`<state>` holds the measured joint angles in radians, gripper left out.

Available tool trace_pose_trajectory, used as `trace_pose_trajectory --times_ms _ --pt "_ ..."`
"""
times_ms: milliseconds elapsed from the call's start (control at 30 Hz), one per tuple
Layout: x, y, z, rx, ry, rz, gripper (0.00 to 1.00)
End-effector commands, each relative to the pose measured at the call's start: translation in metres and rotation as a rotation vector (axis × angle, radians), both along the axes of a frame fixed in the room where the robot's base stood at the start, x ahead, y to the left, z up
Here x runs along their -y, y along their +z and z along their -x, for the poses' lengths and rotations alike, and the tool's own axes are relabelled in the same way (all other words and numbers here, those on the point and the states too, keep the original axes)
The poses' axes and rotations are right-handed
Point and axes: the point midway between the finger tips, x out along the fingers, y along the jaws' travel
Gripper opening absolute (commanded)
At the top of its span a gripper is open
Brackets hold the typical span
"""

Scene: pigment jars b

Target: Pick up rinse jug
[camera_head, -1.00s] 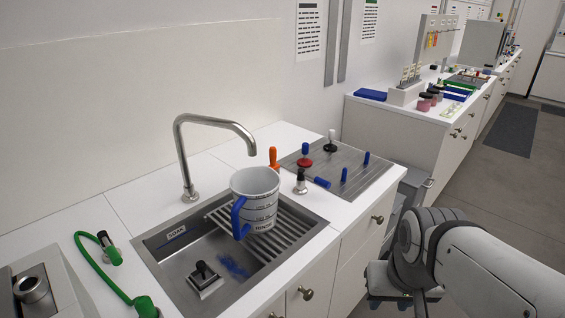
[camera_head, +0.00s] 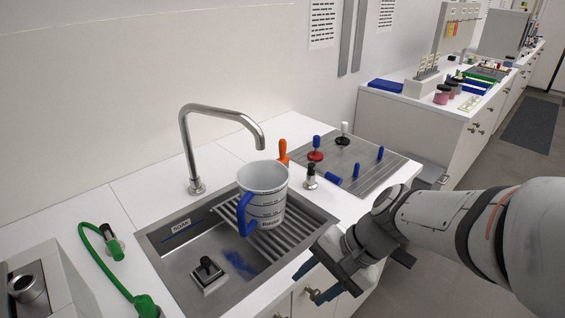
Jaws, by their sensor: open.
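The rinse jug (camera_head: 266,205) is a white jug with dark markings and a blue handle (camera_head: 245,215) facing left and toward me. It stands upright at the sink (camera_head: 157,238), over the ribbed rack (camera_head: 305,222). My gripper (camera_head: 315,282) is at the front edge of the counter, to the right of and nearer than the jug. Its dark blue-tipped fingers are open and empty, apart from the jug. Part of the fingers is hidden by the gripper body.
A steel tap (camera_head: 190,150) arches behind the jug. An orange-handled tool (camera_head: 283,152) and a black-topped item (camera_head: 310,178) stand close behind it. A steel board (camera_head: 350,160) with blue pegs lies to the right. A green hose (camera_head: 97,258) lies left.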

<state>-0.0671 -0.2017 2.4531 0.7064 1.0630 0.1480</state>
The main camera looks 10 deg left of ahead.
Motion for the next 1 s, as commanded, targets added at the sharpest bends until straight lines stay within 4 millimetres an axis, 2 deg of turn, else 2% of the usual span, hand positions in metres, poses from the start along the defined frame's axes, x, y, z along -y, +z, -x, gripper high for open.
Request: trace_pose_trajectory --times_ms 33,200,300,400,600,700,867,1000 --pt "-0.02 0.0 -0.006 -0.087 -0.066 -0.091 0.44" --pt "-0.079 0.013 -0.04 -0.356 -0.313 -0.398 0.44" --pt "-0.103 0.021 -0.069 -0.506 -0.461 -0.568 0.44" --pt "-0.118 0.025 -0.1 -0.629 -0.594 -0.718 0.44" --pt "-0.126 0.026 -0.146 -0.774 -0.777 -0.918 0.44" --pt "-0.126 0.025 -0.157 -0.803 -0.82 -0.965 0.44" --pt "-0.125 0.008 -0.162 -0.816 -0.841 -0.982 0.44" --pt "-0.125 -0.02 -0.161 -0.816 -0.842 -0.981 0.44"
